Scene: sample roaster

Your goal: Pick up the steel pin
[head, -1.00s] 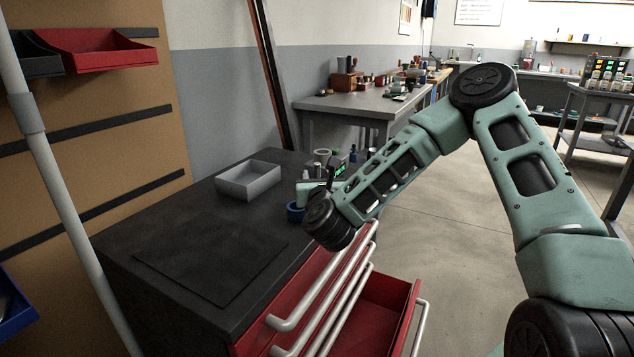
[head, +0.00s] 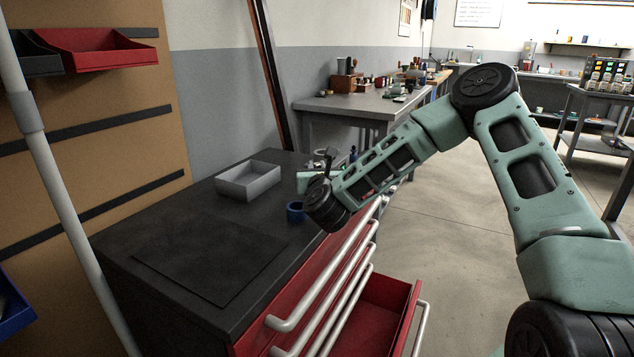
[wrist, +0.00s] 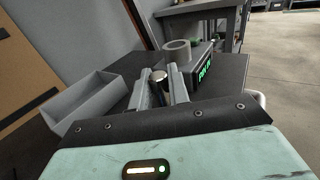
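A short upright cylinder with a pale round metal top, which looks like the steel pin (wrist: 159,76), shows between my fingers in the wrist view. Its side is dark and its lower part is hidden. My gripper (wrist: 159,84) has one finger on each side of it, with a narrow gap showing, so the fingers look open. Whether either finger touches it is not clear. In the head view my own wrist hides the fingertips and the pin, over the far end of the black cabinet top (head: 285,165).
A grey open bin (head: 248,182) stands left of my gripper. A blue tape ring (head: 295,212) lies close to my wrist. A device with green digits (wrist: 206,74) and a grey ring-shaped part (wrist: 177,50) stand just beyond the fingers. A red drawer (head: 385,305) hangs open.

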